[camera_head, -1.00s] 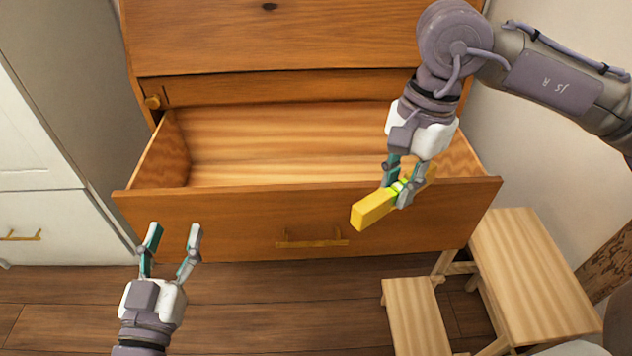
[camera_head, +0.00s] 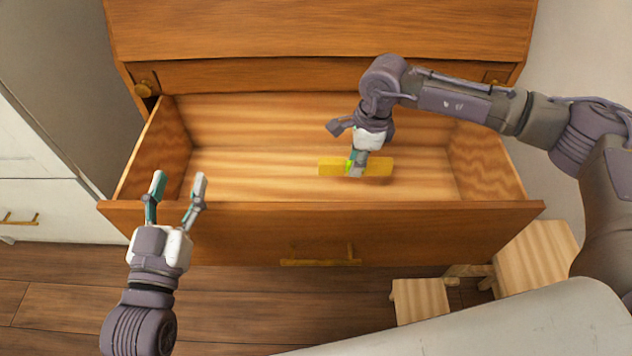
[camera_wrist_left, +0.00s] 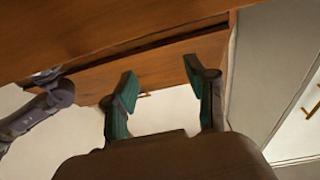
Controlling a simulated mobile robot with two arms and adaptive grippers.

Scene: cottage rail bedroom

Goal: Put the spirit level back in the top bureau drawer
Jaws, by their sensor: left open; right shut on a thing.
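The yellow spirit level (camera_head: 378,167) is over the open top bureau drawer (camera_head: 240,215), lying across the picture. My left gripper (camera_head: 176,185) is open and empty, in front of the drawer front's left part. Its open fingers also show in the left wrist view (camera_wrist_left: 160,95), with bureau wood beyond them.
The drawer floor (camera_head: 250,180) is otherwise bare. A wooden step stool (camera_head: 530,260) stands at the lower right. A white cabinet (camera_head: 45,200) is at the left. The bureau's upper front (camera_head: 320,30) rises behind the drawer.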

